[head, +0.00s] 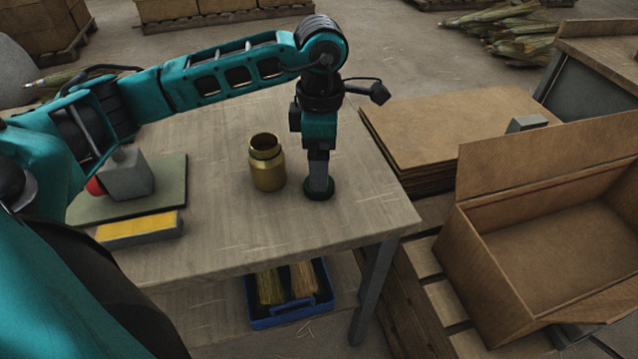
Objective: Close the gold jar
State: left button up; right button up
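The gold jar (266,165) stands upright on the table, and its open mouth shows a dark inside. A dark green round lid (327,190) lies on the table to the right of the jar, apart from it. My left gripper (318,186) points straight down, with its fingertips at the middle of this lid. The fingers overlap from this side, so I cannot tell whether they are shut on the lid or open around its middle. My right gripper is not in view.
On the wooden table (225,225), a green mat (160,200) holds a grey block (127,175) with a red part. A yellow-topped block (138,227) lies in front. Flat cardboard (440,125) and an open carton (500,200) are at right. A blue crate (290,312) sits below.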

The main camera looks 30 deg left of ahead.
pick_arm(q)
jog(key=shift+a+f, duration=0.15)
jog(key=shift+f, duration=2.5)
jog(key=c, duration=1.1)
jog(key=shift+r, duration=0.2)
notch_tip(320, 180, up, 20)
jog(key=shift+s+f+p, duration=0.1)
jog(key=shift+f+p, duration=0.05)
jog(key=shift+p, duration=1)
